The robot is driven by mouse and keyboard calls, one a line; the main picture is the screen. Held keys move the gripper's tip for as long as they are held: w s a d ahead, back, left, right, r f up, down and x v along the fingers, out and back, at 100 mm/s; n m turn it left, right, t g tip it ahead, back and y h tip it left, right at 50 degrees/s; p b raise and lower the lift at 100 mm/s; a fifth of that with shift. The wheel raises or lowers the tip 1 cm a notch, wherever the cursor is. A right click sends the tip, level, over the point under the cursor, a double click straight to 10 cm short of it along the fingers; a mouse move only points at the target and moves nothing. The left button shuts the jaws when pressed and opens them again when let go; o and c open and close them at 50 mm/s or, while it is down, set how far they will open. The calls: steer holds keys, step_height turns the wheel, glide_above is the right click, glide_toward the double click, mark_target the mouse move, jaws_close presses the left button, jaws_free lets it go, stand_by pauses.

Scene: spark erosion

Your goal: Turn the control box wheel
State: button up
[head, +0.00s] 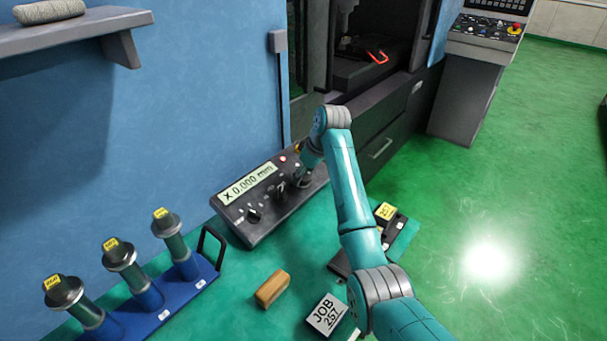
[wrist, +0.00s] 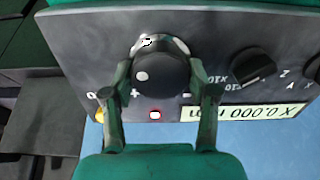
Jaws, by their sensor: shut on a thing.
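The control box (head: 253,224) is a dark grey slanted panel with a lit display reading "X 0.000 mm". It also fills much of the wrist view (wrist: 60,50). Its wheel (wrist: 160,72) is a round black handwheel with a light dot on its face, between plus and minus marks. My gripper (wrist: 165,85) has one finger on each side of the wheel and is shut on it. In the head view my gripper (head: 300,178) is over the right part of the box, and my wrist mostly hides the wheel.
Smaller black knobs (wrist: 253,66) and a red lamp (wrist: 155,115) are beside the wheel. A blue rack (head: 190,300) with several tool holders, a wooden block (head: 272,289) and a JOB 257 card (head: 326,315) lie on the green bench. A blue wall (head: 190,90) rises behind the box.

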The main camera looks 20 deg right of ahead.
steer(key=shift+f+n, duration=0.15)
steer(key=shift+n, duration=0.15)
steer(key=n, duration=0.5)
steer(key=shift+s+a, duration=0.1)
steer(key=n, duration=0.6)
steer(key=shift+s+f, duration=0.1)
steer(key=shift+f, duration=0.05)
stand_by(0.4)
steer(key=o, duration=1.1)
steer(key=shift+o, duration=0.2)
steer(key=v, duration=0.7)
steer(key=shift+r, duration=0.3)
